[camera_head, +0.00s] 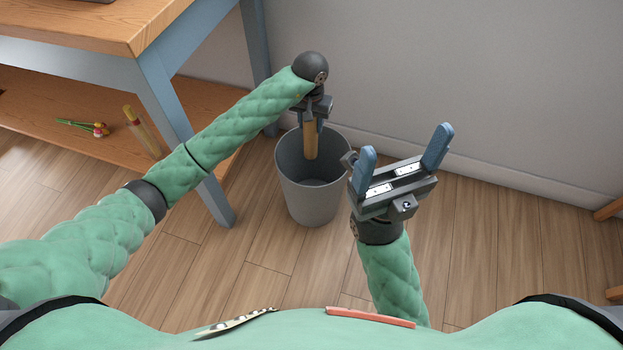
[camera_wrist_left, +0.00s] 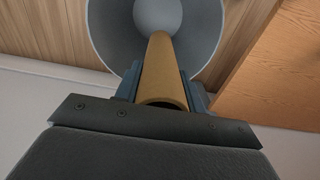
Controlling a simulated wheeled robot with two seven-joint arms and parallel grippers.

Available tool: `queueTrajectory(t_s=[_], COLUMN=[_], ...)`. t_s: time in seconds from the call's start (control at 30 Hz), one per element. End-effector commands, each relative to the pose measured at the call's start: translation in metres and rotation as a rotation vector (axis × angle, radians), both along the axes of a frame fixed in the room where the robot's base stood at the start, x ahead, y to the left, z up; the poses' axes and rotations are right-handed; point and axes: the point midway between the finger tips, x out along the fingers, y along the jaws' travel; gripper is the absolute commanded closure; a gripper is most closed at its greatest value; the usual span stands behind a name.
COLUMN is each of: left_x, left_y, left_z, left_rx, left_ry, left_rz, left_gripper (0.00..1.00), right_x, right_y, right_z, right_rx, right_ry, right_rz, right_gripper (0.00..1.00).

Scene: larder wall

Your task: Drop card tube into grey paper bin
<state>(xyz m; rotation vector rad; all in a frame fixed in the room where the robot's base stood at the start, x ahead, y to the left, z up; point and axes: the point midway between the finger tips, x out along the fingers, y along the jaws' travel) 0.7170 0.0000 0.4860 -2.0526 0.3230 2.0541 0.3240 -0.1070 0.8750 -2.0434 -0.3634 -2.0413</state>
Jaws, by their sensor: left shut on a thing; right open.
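The card tube (camera_head: 310,141) is brown and hangs upright from my left gripper (camera_head: 313,118), which is shut on it. Its lower part reaches into the open mouth of the grey paper bin (camera_head: 309,205), which stands on the floor. In the left wrist view the tube (camera_wrist_left: 161,75) lies between the fingers of my left gripper (camera_wrist_left: 160,100) and points into the bin (camera_wrist_left: 108,30). The bin floor shows and looks empty. My right gripper (camera_head: 405,155) is open and empty, to the right of the bin.
A wooden table with blue-grey legs (camera_head: 185,130) stands left of the bin. A grey wall (camera_head: 450,80) is behind the bin. The floor in front is clear.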

Motion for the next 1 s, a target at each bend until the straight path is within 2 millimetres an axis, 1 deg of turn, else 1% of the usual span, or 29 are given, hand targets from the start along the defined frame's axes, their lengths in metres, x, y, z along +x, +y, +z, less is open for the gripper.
queueTrajectory(t_s=[0.03, 0.2, 0.53, 0.57, 0.6, 0.67, 0.7, 1.0], left_x=[-0.0008, -0.0002, -0.0001, -0.0001, -0.0002, -0.0002, -0.0002, 0.0002], left_y=[-0.0012, -0.0005, -0.0002, -0.0002, -0.0002, -0.0002, -0.0002, -0.0001], left_z=[-0.0058, -0.0126, -0.0139, -0.0139, -0.0139, -0.0139, -0.0139, -0.0116], left_rx=[-0.002, -0.001, 0.0, 0.0, 0.0, 0.0, 0.0, 0.0], left_ry=[0.002, 0.001, 0.0, 0.0, 0.0, 0.0, 0.0, 0.0], left_rz=[-0.001, 0.0, -0.001, -0.001, -0.001, -0.001, -0.001, -0.001], left_gripper=[0.92, 0.92, 0.92, 0.57, 0.49, 0.37, 0.35, 0.35], right_x=[0.0003, 0.001, 0.0027, 0.0027, 0.0027, 0.0028, 0.0027, 0.002], right_y=[0.0002, 0.0008, 0.002, 0.0021, 0.0021, 0.0023, 0.0022, 0.0024], right_z=[-0.0023, -0.0034, -0.0002, -0.0003, -0.0005, -0.0009, -0.0012, -0.0032], right_rx=[0.002, 0.006, 0.006, 0.006, 0.006, 0.006, 0.006, 0.007], right_ry=[0.001, 0.002, -0.008, -0.007, -0.007, -0.006, -0.004, 0.006], right_rz=[0.004, 0.011, 0.014, 0.014, 0.014, 0.014, 0.014, 0.013], right_gripper=[0.23, 0.23, 0.23, 0.23, 0.23, 0.23, 0.23, 0.23])
